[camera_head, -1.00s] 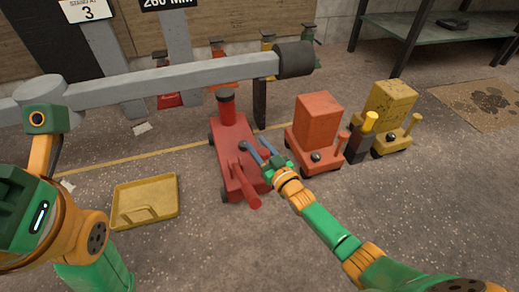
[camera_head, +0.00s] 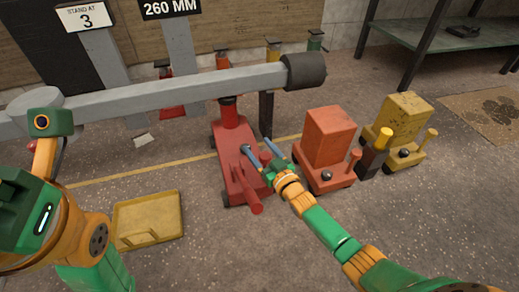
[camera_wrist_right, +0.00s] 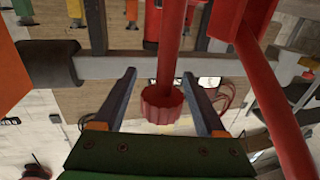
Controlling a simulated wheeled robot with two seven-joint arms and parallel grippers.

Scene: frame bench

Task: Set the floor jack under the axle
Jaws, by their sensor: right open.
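The red floor jack (camera_head: 232,170) stands on the floor in the middle of the head view. Its dark round saddle (camera_head: 228,101) shows just below the grey axle beam (camera_head: 170,95); I cannot tell whether they touch. A thick red handle (camera_head: 249,192) slants from the jack's near end. My right gripper (camera_head: 258,145) is open over the jack's right side. In the right wrist view, a ribbed red knob (camera_wrist_right: 162,104) on a red rod appears between the open fingers, not gripped. My left arm is folded at the left; its fingers are not visible.
An orange-red wheeled unit (camera_head: 328,140) stands close right of my right gripper, with a yellow one (camera_head: 402,125) beyond. A yellow tray (camera_head: 148,220) lies on the floor at left. More stands are behind the axle. A green bench (camera_head: 440,45) is at back right.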

